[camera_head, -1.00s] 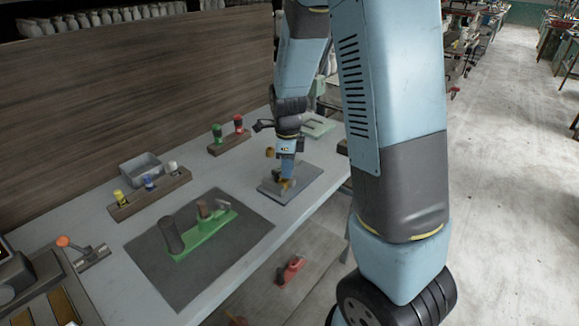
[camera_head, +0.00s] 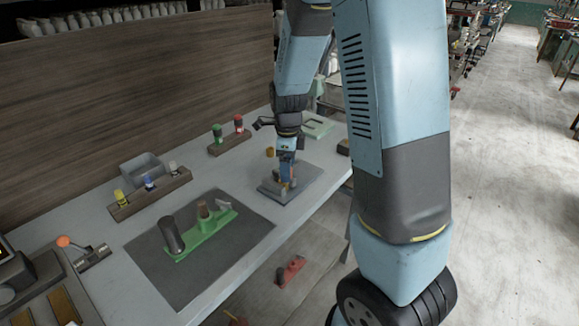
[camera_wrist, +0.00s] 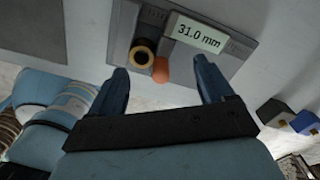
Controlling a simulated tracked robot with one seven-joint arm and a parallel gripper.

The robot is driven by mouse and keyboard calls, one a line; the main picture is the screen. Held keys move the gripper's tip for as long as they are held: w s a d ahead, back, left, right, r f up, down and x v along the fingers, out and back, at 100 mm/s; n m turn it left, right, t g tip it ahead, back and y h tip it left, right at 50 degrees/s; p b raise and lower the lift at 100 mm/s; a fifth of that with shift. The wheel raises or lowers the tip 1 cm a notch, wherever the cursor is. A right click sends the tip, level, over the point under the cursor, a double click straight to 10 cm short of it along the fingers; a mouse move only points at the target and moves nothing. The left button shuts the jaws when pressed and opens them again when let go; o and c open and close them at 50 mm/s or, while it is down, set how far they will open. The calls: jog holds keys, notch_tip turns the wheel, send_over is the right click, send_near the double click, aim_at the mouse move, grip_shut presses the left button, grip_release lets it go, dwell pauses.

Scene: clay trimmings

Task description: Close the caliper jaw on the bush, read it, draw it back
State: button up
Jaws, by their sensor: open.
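The caliper (camera_wrist: 235,42) is a grey plate with a scale and a display reading 31.0 mm in the wrist view. The bush (camera_wrist: 142,55), a tan ring with a dark bore, sits at its lower edge. A round orange knob (camera_wrist: 160,71) is just right of the bush and seems to touch it. I cannot tell whether the jaw touches the bush. My gripper (camera_wrist: 160,66) is open, one finger on each side of the bush and knob, with a gap to both. In the head view my gripper (camera_head: 286,184) is over the grey caliper base (camera_head: 305,187), hiding much of it.
Left of the caliper, a dark mat (camera_head: 170,285) holds a green fixture (camera_head: 205,236). Behind are a rack of coloured plugs (camera_head: 150,195), a grey bin (camera_head: 142,167) and a rack with green and red plugs (camera_head: 230,145). An orange-knobbed lever (camera_head: 65,241) stands at front left.

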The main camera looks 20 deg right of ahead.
jog(key=shift+r, duration=3.65)
jog(key=shift+s+r, duration=0.1)
jog(key=s+d+r+n+t, duration=0.1)
jog(key=s+r+n+t, duration=0.1)
jog(key=s+r+n, duration=0.6)
jog(key=s+d+r+n+t, duration=0.2)
jog(key=s+r+n, duration=0.6)
jog(key=s+n, duration=0.6)
jog(key=shift+s+r+n+t, duration=0.2)
jog(key=shift+n+t, duration=0.4)
jog(key=shift+t, duration=0.2)
jog(key=shift+c, duration=0.4)
